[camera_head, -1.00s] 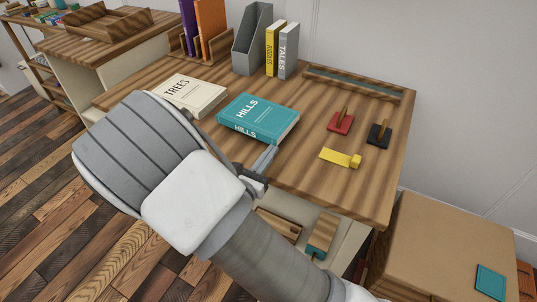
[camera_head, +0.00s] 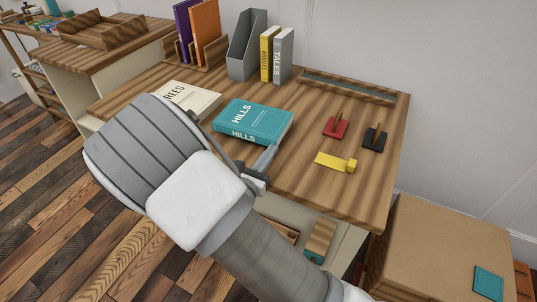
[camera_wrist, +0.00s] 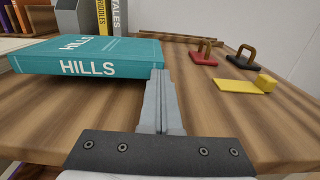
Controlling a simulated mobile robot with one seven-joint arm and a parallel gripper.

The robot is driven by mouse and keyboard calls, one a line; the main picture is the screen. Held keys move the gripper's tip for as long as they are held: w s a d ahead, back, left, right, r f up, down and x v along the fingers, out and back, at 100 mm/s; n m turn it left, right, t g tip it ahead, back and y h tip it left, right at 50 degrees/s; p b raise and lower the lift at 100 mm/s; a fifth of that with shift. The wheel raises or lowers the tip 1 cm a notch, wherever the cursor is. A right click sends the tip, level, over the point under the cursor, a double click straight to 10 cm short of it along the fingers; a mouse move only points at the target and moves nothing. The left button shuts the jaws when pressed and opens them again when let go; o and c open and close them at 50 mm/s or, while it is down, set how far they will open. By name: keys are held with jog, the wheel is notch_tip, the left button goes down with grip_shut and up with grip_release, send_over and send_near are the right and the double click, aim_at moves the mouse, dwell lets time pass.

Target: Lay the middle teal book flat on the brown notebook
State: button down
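A thick teal book titled HILLS (camera_head: 262,118) lies flat on the wooden desk, its spine towards me. It also shows at the left in the wrist view (camera_wrist: 110,52). My gripper (camera_head: 270,157) is just off the book's near right corner, low by the desk's front edge. In the wrist view its fingers (camera_wrist: 160,88) are together with nothing seen between them; the tips overlap the book's right end in the picture, and I cannot tell whether they touch it. I cannot make out a brown notebook in either view.
A cream book (camera_head: 196,100) lies left of the teal one, partly behind my arm. A grey file holder (camera_head: 243,52) and upright books stand behind. Red (camera_head: 336,127) and black (camera_head: 375,137) handled blocks and a yellow piece (camera_head: 333,161) lie right. A cardboard box (camera_head: 440,240) stands lower right.

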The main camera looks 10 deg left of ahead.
jog(key=shift+x, duration=0.85)
jog(key=shift+s, duration=0.1)
jog(key=shift+p+v, duration=0.5)
jog(key=shift+v, duration=1.45)
